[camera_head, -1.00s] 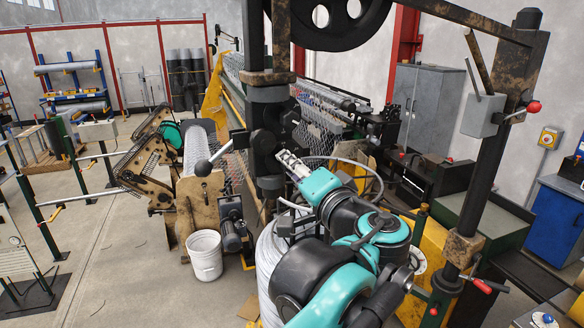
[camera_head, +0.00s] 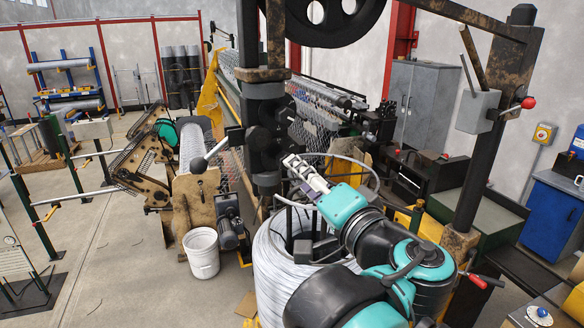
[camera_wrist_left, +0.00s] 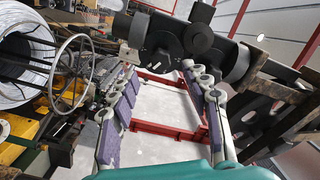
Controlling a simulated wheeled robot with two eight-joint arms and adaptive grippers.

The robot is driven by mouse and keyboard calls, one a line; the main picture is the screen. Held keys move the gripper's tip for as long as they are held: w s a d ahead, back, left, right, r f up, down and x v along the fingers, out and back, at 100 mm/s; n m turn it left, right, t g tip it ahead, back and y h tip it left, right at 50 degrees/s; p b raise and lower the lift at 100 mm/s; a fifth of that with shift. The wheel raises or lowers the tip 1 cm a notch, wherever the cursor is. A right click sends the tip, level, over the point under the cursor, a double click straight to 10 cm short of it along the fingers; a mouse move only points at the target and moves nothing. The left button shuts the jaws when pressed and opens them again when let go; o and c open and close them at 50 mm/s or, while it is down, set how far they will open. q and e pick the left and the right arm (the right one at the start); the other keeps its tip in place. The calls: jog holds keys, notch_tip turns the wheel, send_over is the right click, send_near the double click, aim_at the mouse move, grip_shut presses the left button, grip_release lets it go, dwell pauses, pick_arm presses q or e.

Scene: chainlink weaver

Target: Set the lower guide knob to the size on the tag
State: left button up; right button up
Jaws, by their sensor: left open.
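The dark guide column (camera_head: 265,165) stands in the middle of the head view, with several round black knobs (camera_head: 262,138) on it. I cannot tell for sure which is the lower guide knob, and no size tag is readable. My left gripper (camera_head: 290,163) is just right of the column, pointing up and left at it, apart from the knobs. In the left wrist view my left gripper (camera_wrist_left: 163,78) has its two fingers wide apart with nothing between them. The column (camera_wrist_left: 160,32) and a round black knob (camera_wrist_left: 196,38) lie beyond the fingertips. My right gripper is out of view.
A large wire coil (camera_head: 272,265) stands below my left arm. A thin hoop (camera_head: 375,175) is behind my gripper. A white bucket (camera_head: 202,253) stands on the floor at left, where there is free room.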

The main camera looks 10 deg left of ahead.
pick_arm(q)
jog(key=v, duration=0.5)
jog(key=shift+s+d, duration=0.1)
jog(key=shift+s, duration=0.05)
jog(key=s+a+f+g+h+b, duration=0.15)
jog(key=a+f+b, duration=0.35)
jog(key=f, duration=0.8)
jog(key=a+f+g+h+b, duration=0.25)
jog(key=f+b, duration=0.45)
jog(key=f, duration=0.7)
jog(key=s+a+f+g+h+b, duration=0.15)
jog(key=a+f+b, duration=0.35)
jog(key=f, duration=0.8)
jog(key=s+d+f+n+h+b, duration=0.1)
jog(key=s+f+n+h+b, duration=0.1)
jog(key=f+b, duration=0.7)
jog(key=s+f+n+h+b, duration=0.1)
jog(key=f+h+b, duration=0.3)
jog(key=f, duration=2.2)
jog(key=s+g+b, duration=0.1)
jog(key=b, duration=0.5)
jog(key=shift+s+d+n, duration=0.25)
jog(key=shift+d+n, duration=0.1)
jog(key=shift+n, duration=0.05)
